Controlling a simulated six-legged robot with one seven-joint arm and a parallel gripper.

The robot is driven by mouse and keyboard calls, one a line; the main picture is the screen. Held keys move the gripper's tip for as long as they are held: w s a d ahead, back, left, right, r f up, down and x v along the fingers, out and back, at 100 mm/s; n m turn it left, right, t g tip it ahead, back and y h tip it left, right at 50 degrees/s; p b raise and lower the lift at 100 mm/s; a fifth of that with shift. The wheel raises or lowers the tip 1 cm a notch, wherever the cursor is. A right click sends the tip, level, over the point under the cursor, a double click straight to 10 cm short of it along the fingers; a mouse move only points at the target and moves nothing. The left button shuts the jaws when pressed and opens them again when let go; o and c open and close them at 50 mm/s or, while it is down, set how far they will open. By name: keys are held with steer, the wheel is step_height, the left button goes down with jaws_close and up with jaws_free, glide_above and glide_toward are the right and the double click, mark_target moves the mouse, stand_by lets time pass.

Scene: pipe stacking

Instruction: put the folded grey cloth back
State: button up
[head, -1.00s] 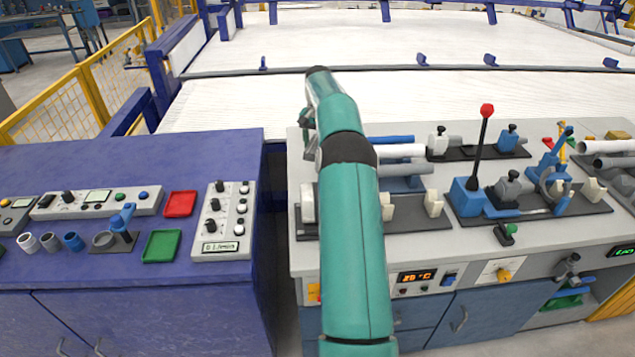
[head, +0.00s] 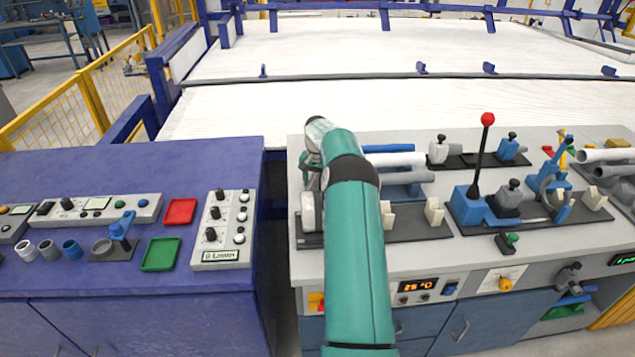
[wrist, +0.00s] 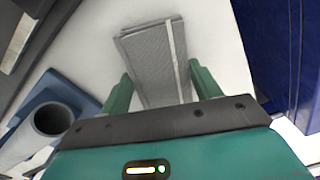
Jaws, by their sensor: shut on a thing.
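The folded grey cloth (wrist: 155,60) shows in the wrist view as a flat grey ribbed strip with a pale band along it. It lies between the two green fingers of my gripper (wrist: 160,92), which is shut on it. Whitish surface shows behind the cloth. In the head view my gripper (head: 311,165) is over the left end of the grey workbench, mostly hidden by my arm. The cloth cannot be made out there, and I cannot tell whether it touches the bench.
A blue bench (head: 130,275) with red and green trays stands left, across a gap.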

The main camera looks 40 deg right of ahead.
steer(key=o, duration=1)
steer(key=shift+o, duration=0.2)
step_height(320, 180, up, 12)
steer(key=shift+r, duration=0.2)
steer(key=w+a+r+n+h, duration=0.1)
steer(key=w+a+r+n, duration=0.15)
steer(key=a+r, duration=1)
steer(key=s+a+r+n+t, duration=0.1)
steer(key=s+a+r+n, duration=0.15)
steer(key=a, duration=0.55)
steer(key=s+a+r+n+t, duration=0.1)
steer(key=s+a+r, duration=0.25)
steer(key=a, duration=0.45)
steer(key=s+a+r+n+t, duration=0.2)
steer(key=s+a+r+n, duration=0.15)
steer(key=s+a, duration=0.9)
steer(key=s+a+f+n, duration=0.1)
steer(key=s+a+f, duration=0.2)
steer(key=s, duration=0.3)
steer(key=s+a+f+n+t+y, duration=0.1)
steer(key=s+a+f+n, duration=0.1)
steer(key=s+a+f, duration=0.2)
steer(key=s+a, duration=0.1)
steer(key=s, duration=0.2)
steer(key=shift+s+f+t, duration=0.2)
steer(key=shift+f+t, duration=0.05)
steer(key=shift+t, duration=0.05)
